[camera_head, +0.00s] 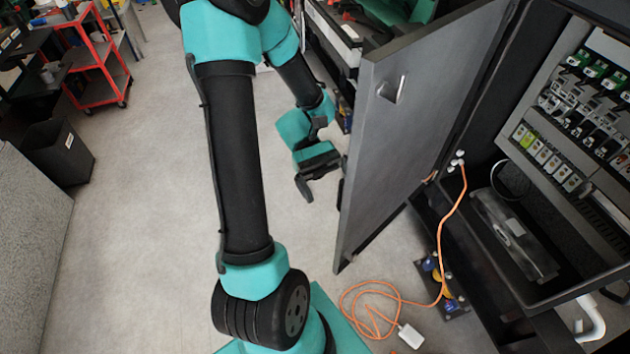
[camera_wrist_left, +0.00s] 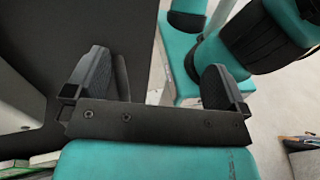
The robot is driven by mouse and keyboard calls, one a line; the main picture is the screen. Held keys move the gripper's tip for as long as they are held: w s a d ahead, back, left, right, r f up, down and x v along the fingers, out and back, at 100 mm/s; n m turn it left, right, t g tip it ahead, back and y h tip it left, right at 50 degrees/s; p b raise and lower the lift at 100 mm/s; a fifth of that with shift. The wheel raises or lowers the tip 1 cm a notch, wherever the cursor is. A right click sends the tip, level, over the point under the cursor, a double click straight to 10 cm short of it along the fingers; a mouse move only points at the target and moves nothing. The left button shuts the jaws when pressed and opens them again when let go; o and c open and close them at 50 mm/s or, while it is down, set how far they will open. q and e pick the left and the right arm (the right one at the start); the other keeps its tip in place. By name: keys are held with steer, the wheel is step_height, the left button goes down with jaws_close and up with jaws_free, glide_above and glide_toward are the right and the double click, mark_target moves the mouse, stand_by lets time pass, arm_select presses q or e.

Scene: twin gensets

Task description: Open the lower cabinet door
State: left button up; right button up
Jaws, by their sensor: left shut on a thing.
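The grey cabinet door (camera_head: 415,130) stands swung open on the right in the head view, with a small recessed latch (camera_head: 390,90) near its top. My left gripper (camera_head: 322,185) is beside the door's free edge, low down. In the left wrist view, a dark panel (camera_wrist_left: 60,45), which looks like the door, passes behind one finger of my left gripper (camera_wrist_left: 155,88). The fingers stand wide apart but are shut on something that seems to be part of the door. The exact contact is hidden. My right gripper is not in view.
The open cabinet interior (camera_head: 520,220) holds rows of breakers (camera_head: 590,100). An orange cable (camera_head: 455,210) runs down to the floor, ending near a white plug (camera_head: 411,336). A dark bin (camera_head: 57,150) and a red cart (camera_head: 98,60) stand at left. The floor (camera_head: 150,230) between is clear.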

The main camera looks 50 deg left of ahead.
arm_select(q)
steer(key=shift+s+r, duration=0.1)
steer(key=shift+s, duration=0.15)
steer(key=shift+w+a, duration=0.2)
steer(key=shift+a, duration=0.4)
steer(key=shift+c, duration=0.2)
steer(key=shift+w+a, duration=0.45)
steer(key=shift+a, duration=0.4)
steer(key=shift+w+a, duration=0.45)
steer(key=shift+a, duration=0.45)
steer(key=shift+w+a, duration=0.45)
steer(key=shift+a, duration=0.4)
steer(key=c, duration=1.1)
steer(key=shift+o, duration=0.2)
steer(key=w+a, duration=0.4)
steer(key=a, duration=0.3)
steer(key=shift+a, duration=0.15)
steer(key=o, duration=0.4)
steer(key=shift+w+a, duration=0.35)
steer(key=shift+a, duration=0.3)
steer(key=shift+w+a, duration=0.4)
steer(key=shift+a, duration=0.25)
steer(key=shift+w+a, duration=0.35)
steer(key=shift+a, duration=0.3)
steer(key=shift+o, duration=0.2)
